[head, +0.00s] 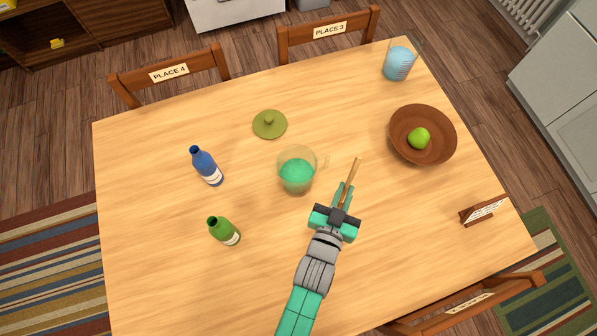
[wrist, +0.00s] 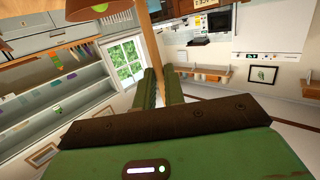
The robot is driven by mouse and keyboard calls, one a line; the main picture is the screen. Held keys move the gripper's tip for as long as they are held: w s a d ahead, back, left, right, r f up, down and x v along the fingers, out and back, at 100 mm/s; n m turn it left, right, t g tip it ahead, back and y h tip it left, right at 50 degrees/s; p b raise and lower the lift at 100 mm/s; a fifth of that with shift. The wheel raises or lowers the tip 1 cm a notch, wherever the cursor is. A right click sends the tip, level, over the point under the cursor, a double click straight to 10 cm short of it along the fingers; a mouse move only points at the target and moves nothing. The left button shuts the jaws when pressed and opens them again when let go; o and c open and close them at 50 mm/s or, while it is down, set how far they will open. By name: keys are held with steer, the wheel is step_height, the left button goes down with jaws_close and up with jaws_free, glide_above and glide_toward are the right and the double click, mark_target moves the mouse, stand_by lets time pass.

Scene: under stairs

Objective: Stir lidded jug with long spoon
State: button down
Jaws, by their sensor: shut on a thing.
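The clear jug (head: 297,172) stands upright on the table with green liquid inside and its handle to the right. Its mouth is open; a round green lid with a knob (head: 269,124) lies on the table behind it. My gripper (head: 345,190) is to the right and front of the jug, apart from it, shut on the long wooden spoon (head: 355,170). The spoon leans up and away past the fingertips. In the wrist view the spoon (wrist: 152,42) rises from between the green fingers (wrist: 162,76); its lower part is hidden.
A blue bottle (head: 207,167) and a green bottle (head: 224,231) stand left of the jug. A brown bowl (head: 440,152) with a green apple (head: 419,138) is on the right, and a glass of blue liquid (head: 397,65) stands behind it. A sign (head: 483,210) stands near the right edge.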

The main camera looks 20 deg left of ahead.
steer(key=r+p, duration=0.4)
steer(key=r, duration=0.1)
steer(key=w+r+p, duration=0.1)
steer(key=r+p, duration=0.3)
steer(key=r, duration=0.1)
steer(key=w+r+p, duration=0.1)
steer(key=r+p, duration=0.3)
steer(key=r, duration=0.2)
steer(key=shift+w+p, duration=0.2)
steer(key=shift+p, duration=0.15)
stand_by(0.3)
step_height(320, 180, up, 4)
steer(key=p, duration=0.3)
steer(key=shift+a+f, duration=0.1)
steer(key=shift+a, duration=0.1)
stand_by(0.4)
